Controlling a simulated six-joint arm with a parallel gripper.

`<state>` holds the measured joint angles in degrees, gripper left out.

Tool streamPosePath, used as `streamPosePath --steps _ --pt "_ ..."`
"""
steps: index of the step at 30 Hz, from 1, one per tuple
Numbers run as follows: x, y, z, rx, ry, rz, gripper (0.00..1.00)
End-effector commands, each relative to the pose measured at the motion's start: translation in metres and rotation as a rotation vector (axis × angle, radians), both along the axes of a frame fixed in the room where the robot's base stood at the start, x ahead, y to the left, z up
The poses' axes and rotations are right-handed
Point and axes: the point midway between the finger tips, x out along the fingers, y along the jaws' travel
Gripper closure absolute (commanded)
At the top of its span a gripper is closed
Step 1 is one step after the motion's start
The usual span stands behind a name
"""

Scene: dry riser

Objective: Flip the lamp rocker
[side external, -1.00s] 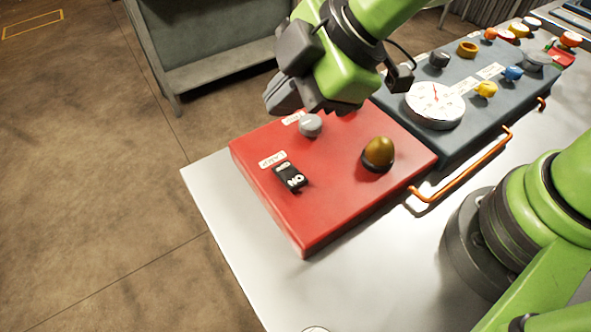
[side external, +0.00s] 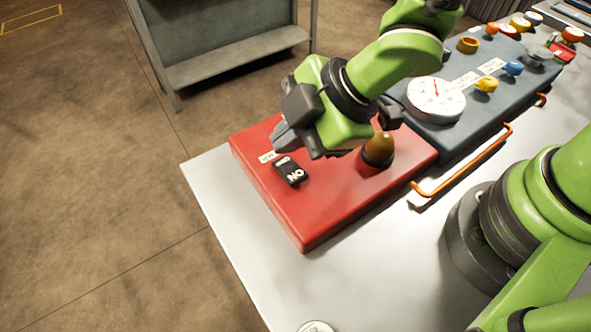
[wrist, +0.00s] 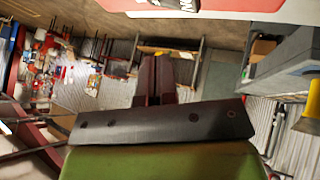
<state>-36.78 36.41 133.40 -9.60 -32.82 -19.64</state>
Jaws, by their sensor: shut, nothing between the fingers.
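The lamp rocker (side external: 291,172) is a small black switch with white lettering on the red panel (side external: 330,205). Its ON half faces the side camera and looks large; its OFF half looks narrow. Part of the rocker shows at the top edge of the wrist view (wrist: 187,4). My gripper (side external: 283,141) is shut and empty, low over the panel just behind the rocker's OFF end. I cannot tell whether it touches the rocker. The shut fingers show in the wrist view (wrist: 154,80). The white label beside the rocker is partly hidden by the gripper.
An amber dome (side external: 379,148) stands on the panel, right of my gripper. A blue-grey panel (side external: 470,125) with a white dial (side external: 435,98) and several knobs lies behind right. An orange rail (side external: 465,163) edges it. Bare table (side external: 355,260) lies in front.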

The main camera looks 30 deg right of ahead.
Motion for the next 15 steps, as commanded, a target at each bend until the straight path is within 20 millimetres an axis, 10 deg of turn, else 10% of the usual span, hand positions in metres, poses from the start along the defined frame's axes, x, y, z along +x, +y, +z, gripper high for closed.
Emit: streamPosePath --steps 15 --pt "-0.006 0.0 -0.03 -0.001 -0.001 -0.001 1.0"
